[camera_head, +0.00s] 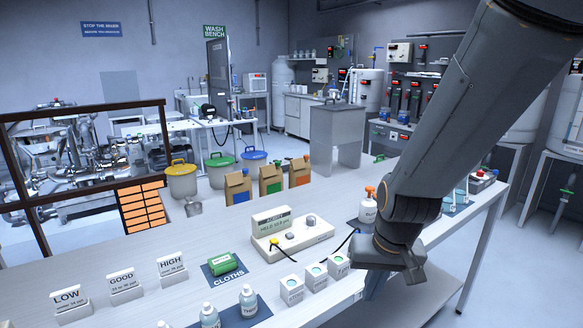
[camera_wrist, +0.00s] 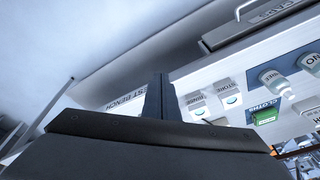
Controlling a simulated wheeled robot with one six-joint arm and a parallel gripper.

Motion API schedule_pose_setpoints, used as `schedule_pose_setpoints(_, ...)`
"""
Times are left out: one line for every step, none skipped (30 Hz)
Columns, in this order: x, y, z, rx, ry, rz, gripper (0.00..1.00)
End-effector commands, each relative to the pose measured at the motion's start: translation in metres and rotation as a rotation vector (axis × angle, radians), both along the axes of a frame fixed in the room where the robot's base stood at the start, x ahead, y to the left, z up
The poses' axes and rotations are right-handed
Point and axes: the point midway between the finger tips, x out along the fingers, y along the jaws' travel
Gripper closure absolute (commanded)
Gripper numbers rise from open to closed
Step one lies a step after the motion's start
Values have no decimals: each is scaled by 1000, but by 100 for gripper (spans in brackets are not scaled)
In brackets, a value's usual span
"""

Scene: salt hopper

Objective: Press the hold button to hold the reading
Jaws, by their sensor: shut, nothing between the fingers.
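A cream meter (camera_head: 293,238) stands on the bench, with a raised display (camera_head: 272,222) on its back. The display text seems to begin with HELD, but is too small to read surely. A grey round knob or button (camera_head: 311,221) and smaller round parts sit on its top; I cannot tell which is the hold button. My gripper (camera_head: 373,288) is to the right and nearer than the meter, pointing down by the bench's front edge, apart from the meter. In the wrist view its fingers (camera_wrist: 158,92) are together and empty. The meter does not show there.
White boxes with cyan discs (camera_head: 316,276) stand between the meter and the front edge. A green cloth pack (camera_head: 222,264), bottles (camera_head: 249,300) and LOW, GOOD, HIGH cards (camera_head: 124,285) are left. A spray bottle (camera_head: 368,207) and paper bags (camera_head: 271,181) stand behind.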

Motion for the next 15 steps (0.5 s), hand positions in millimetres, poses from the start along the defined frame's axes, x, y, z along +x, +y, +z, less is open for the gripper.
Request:
schedule_pose_setpoints(-18, -10, -2, -19, 31, 20, 100)
schedule_pose_setpoints(-27, -15, -3, -29, 47, 31, 100)
schedule_pose_setpoints(-37, -20, -4, -39, 66, 43, 100)
schedule_pose_setpoints(-43, -22, -4, -47, 76, 52, 100)
schedule_pose_setpoints(-47, -25, -5, -51, 86, 58, 100)
schedule_pose_setpoints(-52, -27, -5, -56, 95, 64, 100)
schedule_pose_setpoints(-54, -28, -6, -59, 99, 67, 100)
schedule_pose_setpoints(-55, -28, -6, -60, 101, 69, 100)
schedule_pose_setpoints(-56, -29, -6, -61, 103, 71, 100)
schedule_pose_setpoints(-56, -29, -6, -61, 103, 71, 100)
schedule_pose_setpoints(-56, -29, -6, -61, 103, 71, 100)
schedule_pose_setpoints(-56, -29, -6, -61, 103, 71, 100)
schedule_pose_setpoints(-55, -28, -6, -60, 102, 71, 100)
schedule_pose_setpoints(-55, -28, -6, -60, 102, 71, 100)
schedule_pose_setpoints(-55, -28, -6, -60, 102, 70, 100)
